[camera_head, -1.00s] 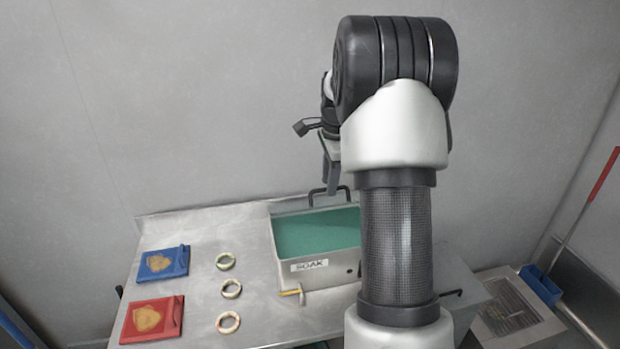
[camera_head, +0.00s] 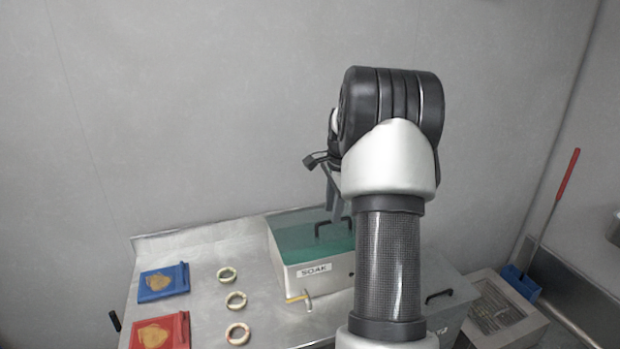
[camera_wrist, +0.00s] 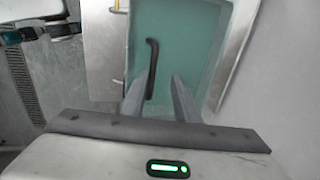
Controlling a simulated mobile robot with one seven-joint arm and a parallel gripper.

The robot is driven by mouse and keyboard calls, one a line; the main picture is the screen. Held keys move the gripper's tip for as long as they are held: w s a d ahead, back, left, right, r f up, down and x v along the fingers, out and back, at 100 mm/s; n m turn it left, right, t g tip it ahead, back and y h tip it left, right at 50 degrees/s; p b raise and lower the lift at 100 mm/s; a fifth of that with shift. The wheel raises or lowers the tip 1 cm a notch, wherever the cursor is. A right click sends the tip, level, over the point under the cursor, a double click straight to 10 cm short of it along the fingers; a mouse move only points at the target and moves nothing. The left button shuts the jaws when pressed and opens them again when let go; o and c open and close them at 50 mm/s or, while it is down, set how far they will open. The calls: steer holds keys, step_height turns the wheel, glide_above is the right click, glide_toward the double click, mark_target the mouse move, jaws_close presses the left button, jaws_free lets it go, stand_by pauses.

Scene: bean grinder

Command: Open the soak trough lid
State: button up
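The soak trough (camera_head: 318,277) is a pale metal box labelled SOAK, standing on the steel counter. Its green lid (camera_head: 290,232) has a black bar handle (camera_head: 333,228). The lid's exact angle is hard to tell. In the wrist view the lid (camera_wrist: 190,40) fills the upper middle, and its handle (camera_wrist: 152,65) runs lengthwise beside the left fingertip. My gripper (camera_wrist: 167,85) has its two fingers apart and points at the lid. I cannot tell whether a finger touches the handle. In the head view my arm hides the trough's right side.
On the counter (camera_head: 200,250) left of the trough lie several patterned rings (camera_head: 236,300), a blue tray (camera_head: 163,282) and a red tray (camera_head: 160,332). A small yellow-handled tap (camera_head: 300,298) sticks out from the trough's front. A red-handled tool (camera_head: 567,175) stands at the right.

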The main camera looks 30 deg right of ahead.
mark_target(336, 234)
steer(key=s+f+b, duration=0.1)
steer(key=f, duration=0.1)
steer(key=f+b, duration=0.1)
steer(key=f, duration=0.1)
steer(key=s+f+b, duration=0.1)
steer(key=f, duration=0.1)
steer(key=shift+s+a+b, duration=0.2)
steer(key=shift+s+b, duration=0.15)
steer(key=shift+b, duration=0.05)
step_height(336, 234, up, 18)
steer(key=s+p, duration=0.2)
steer(key=s, duration=0.1)
steer(key=a+r+n, duration=0.3)
steer(key=a+r, duration=0.1)
steer(key=a, duration=0.4)
steer(key=shift+s+p, duration=0.4)
steer(key=shift+a, duration=0.1)
